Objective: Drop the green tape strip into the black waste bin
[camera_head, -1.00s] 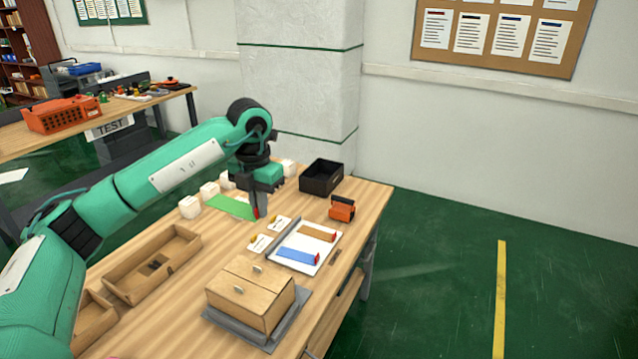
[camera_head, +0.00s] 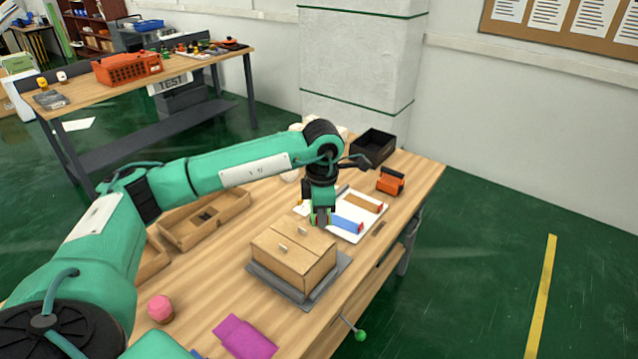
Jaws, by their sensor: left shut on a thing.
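My left gripper (camera_head: 320,219) points down behind the wooden box and at the left edge of the white board. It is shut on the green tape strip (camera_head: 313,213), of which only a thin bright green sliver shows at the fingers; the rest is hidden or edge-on. A small red bit shows beside the fingers. The black waste bin (camera_head: 391,150) is an open box at the far end of the table, beyond and to the right of the gripper. My right gripper is not in view.
The white board (camera_head: 371,219) holds a blue strip (camera_head: 346,224) and a brown strip (camera_head: 362,203). An orange-and-black tool (camera_head: 391,183) stands between board and bin. The wooden box (camera_head: 290,266) is just in front of the gripper. A wooden tray (camera_head: 235,207) lies left.

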